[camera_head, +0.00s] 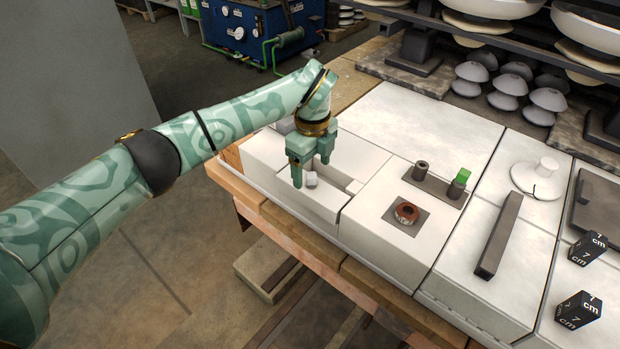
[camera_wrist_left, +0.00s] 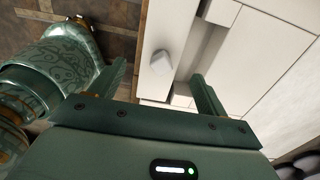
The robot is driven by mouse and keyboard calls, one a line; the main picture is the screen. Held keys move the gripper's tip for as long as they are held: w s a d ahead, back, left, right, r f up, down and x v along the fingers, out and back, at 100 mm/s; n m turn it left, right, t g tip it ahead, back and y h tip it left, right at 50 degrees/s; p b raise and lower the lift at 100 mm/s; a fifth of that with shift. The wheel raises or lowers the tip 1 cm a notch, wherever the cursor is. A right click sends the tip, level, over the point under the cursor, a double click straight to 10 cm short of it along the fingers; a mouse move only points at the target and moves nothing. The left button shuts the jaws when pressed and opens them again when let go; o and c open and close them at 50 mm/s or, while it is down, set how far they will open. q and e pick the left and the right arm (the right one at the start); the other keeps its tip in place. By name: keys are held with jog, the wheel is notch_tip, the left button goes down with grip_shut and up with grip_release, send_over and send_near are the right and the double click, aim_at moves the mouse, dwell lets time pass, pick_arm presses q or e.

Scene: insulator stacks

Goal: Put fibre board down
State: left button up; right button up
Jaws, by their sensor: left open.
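My left gripper (camera_head: 311,171) is open over the recess in the white block near the table's front edge. A small pale faceted piece (camera_head: 311,180) is low between its fingers. In the left wrist view, the piece (camera_wrist_left: 161,62) lies close to the left finger of the gripper (camera_wrist_left: 172,75), with a clear gap to the other finger. I cannot tell whether this piece is the fibre board, or whether it touches the recess floor. My right gripper is not in view.
A brown ring (camera_head: 406,212) sits on a grey square plate right of the recess. A dark plate with a grey cylinder (camera_head: 421,169) and a green-topped post (camera_head: 461,176) is beyond it. A long grey bar (camera_head: 499,236) and two black cubes (camera_head: 578,310) are farther right.

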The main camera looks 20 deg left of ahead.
pick_arm(q)
notch_tip(320, 180, up, 4)
jog(key=shift+r+p, duration=0.1)
jog(key=shift+p, duration=0.5)
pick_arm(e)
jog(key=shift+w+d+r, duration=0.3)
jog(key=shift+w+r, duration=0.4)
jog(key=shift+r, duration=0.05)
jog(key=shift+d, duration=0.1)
